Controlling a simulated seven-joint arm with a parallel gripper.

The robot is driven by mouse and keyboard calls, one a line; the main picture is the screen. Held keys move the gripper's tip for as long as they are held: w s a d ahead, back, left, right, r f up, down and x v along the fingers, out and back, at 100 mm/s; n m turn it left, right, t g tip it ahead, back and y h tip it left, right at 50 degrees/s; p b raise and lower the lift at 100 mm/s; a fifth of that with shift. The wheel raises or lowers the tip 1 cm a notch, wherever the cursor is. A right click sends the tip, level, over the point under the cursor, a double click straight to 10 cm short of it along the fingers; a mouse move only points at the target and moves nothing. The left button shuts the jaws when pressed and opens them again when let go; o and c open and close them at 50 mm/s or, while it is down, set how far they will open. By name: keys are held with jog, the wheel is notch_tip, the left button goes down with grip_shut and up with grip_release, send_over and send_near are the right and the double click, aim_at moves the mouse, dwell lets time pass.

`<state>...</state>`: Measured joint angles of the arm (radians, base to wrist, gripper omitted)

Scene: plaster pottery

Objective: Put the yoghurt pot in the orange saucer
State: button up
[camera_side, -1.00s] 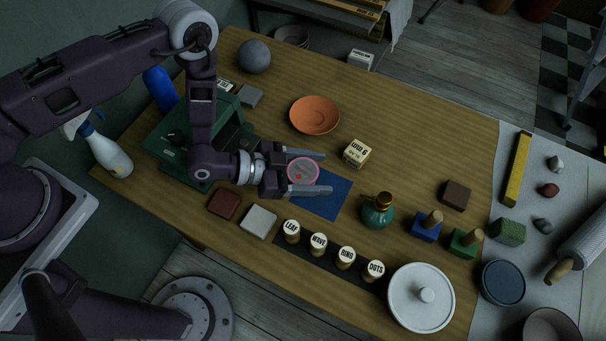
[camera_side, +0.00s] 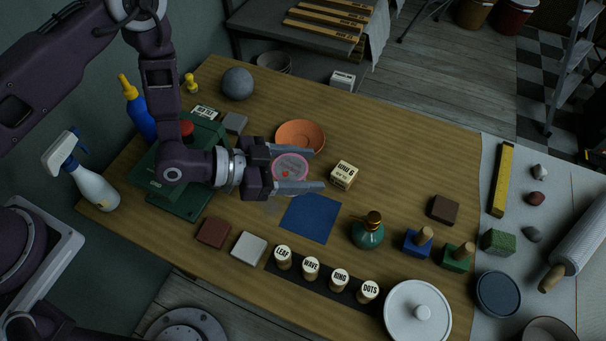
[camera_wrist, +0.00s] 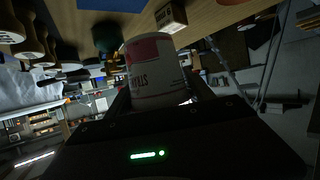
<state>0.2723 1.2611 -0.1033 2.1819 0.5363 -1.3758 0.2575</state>
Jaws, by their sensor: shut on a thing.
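The yoghurt pot (camera_side: 290,168), with a pink-rimmed pale lid, is held between the fingers of my gripper (camera_side: 297,170). In the wrist view the pot (camera_wrist: 153,72) shows a white side with a red patch and lettering, close in front of the jaws. My gripper is shut on it and appears to hold it above the table. The orange saucer (camera_side: 301,134) lies on the table just behind the pot in the side view. One finger overlaps its lower edge in the picture. The saucer's visible inside is empty.
A cream labelled block (camera_side: 344,175) stands right of the fingers. The blue mat (camera_side: 310,219) lies bare in front. Table right of the saucer is clear.

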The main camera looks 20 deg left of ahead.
jog(key=w+a+r+n+t+y, duration=0.1)
jog(key=w+a+n+t+y, duration=0.15)
jog(key=w, duration=0.65)
jog(key=w+a+r+n+t+y, duration=0.1)
jog(key=w+a+n+t+y, duration=0.2)
jog(key=w, duration=0.5)
jog(key=g, duration=0.1)
send_over(308, 135)
jog(key=shift+n, duration=0.35)
notch_tip(308, 135, down, 9)
jog(key=shift+r, duration=0.1)
jog(key=shift+f, duration=0.5)
jog(key=shift+f, duration=0.35)
jog(key=o, duration=1.5)
